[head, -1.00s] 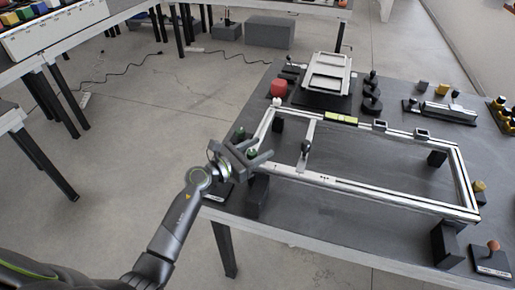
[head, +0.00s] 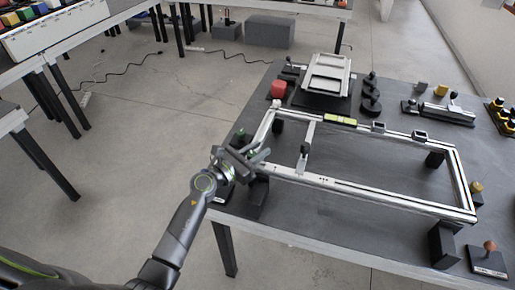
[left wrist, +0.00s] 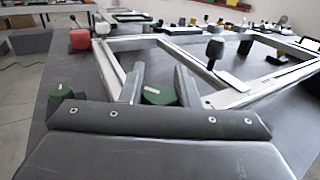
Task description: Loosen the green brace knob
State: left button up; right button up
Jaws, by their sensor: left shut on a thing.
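The green brace knob (left wrist: 158,95) sits between the two fingers of my left gripper (left wrist: 160,84) in the left wrist view, at the near left corner of the silver frame (left wrist: 115,72). In the head view my left gripper (head: 250,158) is at the left end of the frame (head: 390,205), shut on the knob, which its fingers mostly hide. A second green piece (head: 239,135) shows just behind the gripper, and a green piece also shows at the left in the wrist view (left wrist: 58,98). My right gripper is not in view.
A black-knobbed clamp (head: 304,150) stands on the frame's crossbar, right of the gripper. A red block (head: 278,89) and a grey tray stack (head: 328,78) are at the back. An orange-knobbed base (head: 489,263) is at the front right. The tabletop inside the frame is mostly clear.

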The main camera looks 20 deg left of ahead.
pick_arm(q)
jog(key=n+y+p, duration=0.1)
jog(key=t+y, duration=0.1)
jog(key=n+y+p, duration=0.1)
jog(key=shift+a+r+n+t+p, duration=0.15)
jog(key=shift+r+n+t+p, duration=0.1)
jog(key=shift+n+t+p, duration=0.05)
jog(key=y, duration=0.1)
jog(key=n+y+p, duration=0.1)
jog(key=shift+w+a+f+n+t+y, duration=0.1)
jog(key=shift+n+t+y, duration=0.2)
jog(key=shift+y, duration=0.1)
jog(key=y, duration=0.1)
jog(key=n+y, duration=0.2)
jog(key=shift+a+f+y+p, duration=0.1)
jog(key=shift+a+y+p, duration=0.2)
jog(key=shift+p, duration=0.1)
jog(key=shift+a+n+y, duration=0.1)
jog(key=shift+n+y, duration=0.8)
jog(key=shift+y, duration=0.8)
jog(key=o, duration=1)
jog(key=shift+c, duration=0.2)
jog(key=shift+a+f, duration=0.1)
